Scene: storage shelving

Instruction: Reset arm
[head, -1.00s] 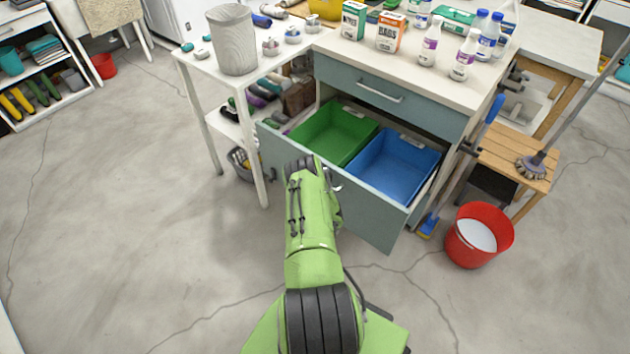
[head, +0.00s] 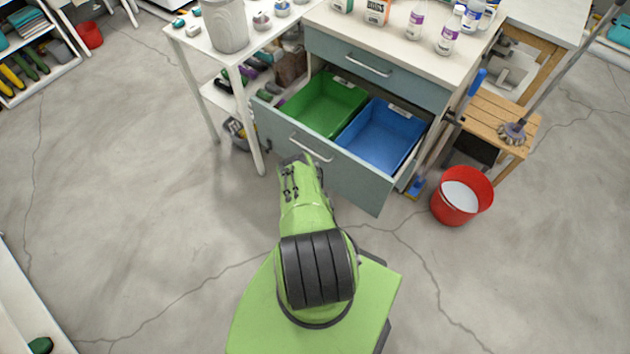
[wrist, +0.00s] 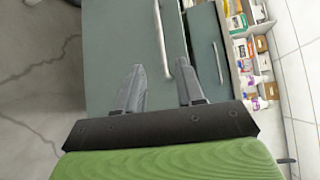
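My green arm (head: 305,205) is folded in front of the open lower drawer in the head view. The handle is free of the fingers and also shows in the head view (head: 311,148).
The drawer holds a green bin (head: 326,105) and a blue bin (head: 382,137). A red bucket (head: 462,196) and a wooden bench (head: 490,118) stand at right, a white table (head: 262,40) at left. Open floor lies left of my base.

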